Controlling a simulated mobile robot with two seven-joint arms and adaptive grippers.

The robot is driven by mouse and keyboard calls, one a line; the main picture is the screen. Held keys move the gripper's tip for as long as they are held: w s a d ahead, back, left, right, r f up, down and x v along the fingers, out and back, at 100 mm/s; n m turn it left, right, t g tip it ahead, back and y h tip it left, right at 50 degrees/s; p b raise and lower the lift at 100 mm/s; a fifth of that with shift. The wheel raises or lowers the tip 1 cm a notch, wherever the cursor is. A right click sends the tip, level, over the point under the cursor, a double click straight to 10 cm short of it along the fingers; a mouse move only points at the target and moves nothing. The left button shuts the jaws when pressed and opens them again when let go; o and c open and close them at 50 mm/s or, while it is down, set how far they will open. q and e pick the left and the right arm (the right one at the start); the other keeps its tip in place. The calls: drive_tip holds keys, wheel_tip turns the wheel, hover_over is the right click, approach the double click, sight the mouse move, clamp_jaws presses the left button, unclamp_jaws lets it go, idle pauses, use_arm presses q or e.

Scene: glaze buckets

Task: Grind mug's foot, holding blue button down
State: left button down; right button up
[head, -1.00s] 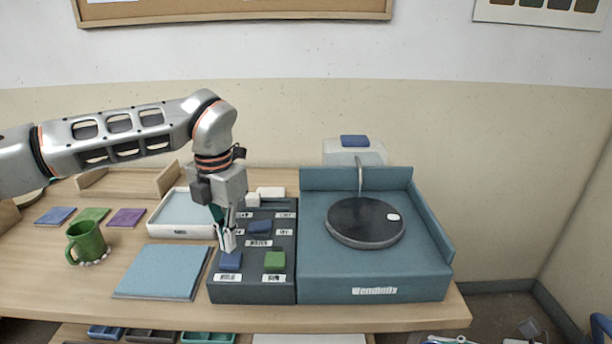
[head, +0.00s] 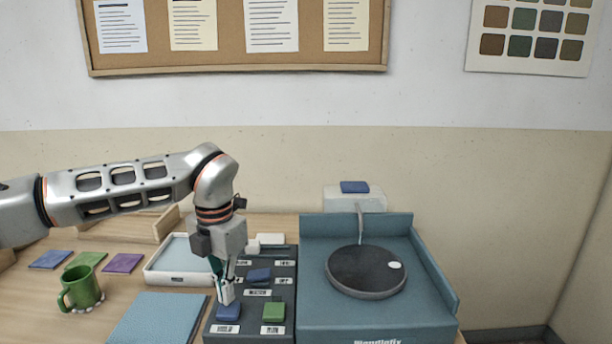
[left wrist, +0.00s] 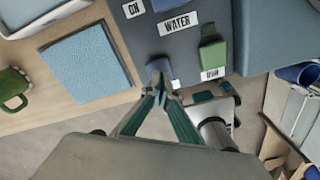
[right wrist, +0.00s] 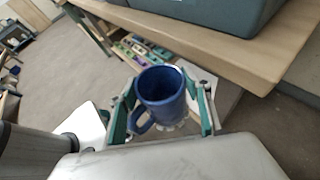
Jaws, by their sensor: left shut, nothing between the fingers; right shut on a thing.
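The blue mug (right wrist: 160,88) is between the fingers of my right gripper (right wrist: 160,112), which is shut on it. Its open mouth and handle show, and pale bumps show at its foot. A blue shape (left wrist: 299,74) at the right edge of the left wrist view looks like this mug. My left gripper (head: 227,297) is shut and empty, its tips at the front-left blue button (head: 228,312). That button also shows in the left wrist view (left wrist: 160,68), partly hidden by the fingertips. I cannot tell whether it is pressed. The dark grinding wheel (head: 360,272) lies in the teal machine (head: 430,316).
The dark panel also has another blue button (head: 259,275) and a green button (head: 274,311). A green mug (head: 82,288) with pale bumps at its foot stands at left. A light-blue mat (head: 160,318) and a white tray (head: 172,281) lie left of the panel.

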drive_tip(key=shift+r, duration=0.1)
idle(0.6)
drive_tip(key=w+a+r+n+g+y, duration=0.1)
drive_tip(key=w+a+r, duration=0.15)
drive_tip(key=r, duration=0.55)
drive_tip(key=w+a+r+n+g, duration=0.1)
drive_tip(key=a+r, duration=0.2)
drive_tip(key=r, duration=0.5)
drive_tip(key=w+a+r+n+y, duration=0.1)
drive_tip(key=w+a+r, duration=0.15)
drive_tip(key=r, duration=0.55)
drive_tip(key=w+r+m+t+h, duration=0.2)
drive_tip(key=w+r+t, duration=0.15)
drive_tip(key=w, duration=1.55)
drive_tip(key=shift+g, duration=0.25)
drive_tip(key=shift+w+d+f, duration=0.15)
drive_tip(key=shift+d+f, duration=0.05)
drive_tip(key=shift+f, duration=1.25)
drive_tip(key=shift+w+d+f, duration=0.1)
drive_tip(key=shift+d+f, duration=0.05)
drive_tip(key=shift+f, duration=1.25)
drive_tip(key=shift+f, duration=0.5)
use_arm(q)
drive_tip(key=shift+f, duration=0.55)
